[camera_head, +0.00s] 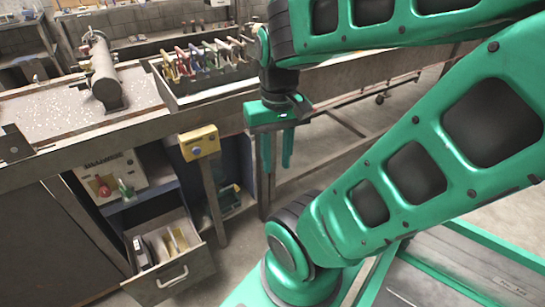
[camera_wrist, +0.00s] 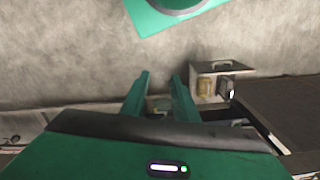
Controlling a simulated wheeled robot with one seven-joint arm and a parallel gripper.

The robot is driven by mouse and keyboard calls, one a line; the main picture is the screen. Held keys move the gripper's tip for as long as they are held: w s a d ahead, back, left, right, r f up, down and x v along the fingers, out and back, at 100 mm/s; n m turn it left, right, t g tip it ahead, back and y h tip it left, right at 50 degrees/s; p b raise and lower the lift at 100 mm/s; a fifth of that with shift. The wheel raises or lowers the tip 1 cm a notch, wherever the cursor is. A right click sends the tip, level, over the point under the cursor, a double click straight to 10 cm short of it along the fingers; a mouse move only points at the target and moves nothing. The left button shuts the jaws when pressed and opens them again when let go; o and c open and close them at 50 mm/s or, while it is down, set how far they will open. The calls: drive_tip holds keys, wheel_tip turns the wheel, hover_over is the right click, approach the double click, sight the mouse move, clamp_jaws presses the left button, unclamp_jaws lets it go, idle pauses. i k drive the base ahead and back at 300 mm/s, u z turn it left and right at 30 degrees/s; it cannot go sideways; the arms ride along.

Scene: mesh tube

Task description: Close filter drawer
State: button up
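The filter drawer (camera_head: 190,280) is pulled out at the lower left of the head view, under the bench. Its grey front has a bar handle (camera_head: 172,278), and several filter-like items (camera_head: 175,243) stand inside it. The drawer (camera_wrist: 232,75) also shows at the right of the wrist view, beyond my fingertips. My gripper (camera_head: 277,167) hangs fingers-down in front of the bench, to the right of and above the drawer, clear of it. In the wrist view, the two green fingers (camera_wrist: 161,77) are apart with nothing between them. My gripper touches nothing I can see.
A yellow box on a post (camera_head: 199,142) stands between the drawer and my gripper. A control panel with a red knob (camera_head: 104,188) is above the drawer. The bench (camera_head: 60,145) carries a metal cylinder (camera_head: 104,72) and a tool tray (camera_head: 205,92). Open floor lies before the drawer.

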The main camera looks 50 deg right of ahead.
sight(169, 277)
drive_tip(key=u, duration=1.75)
drive_tip(key=k, duration=1.1)
drive_tip(key=z, duration=0.6)
drive_tip(key=i, duration=0.5)
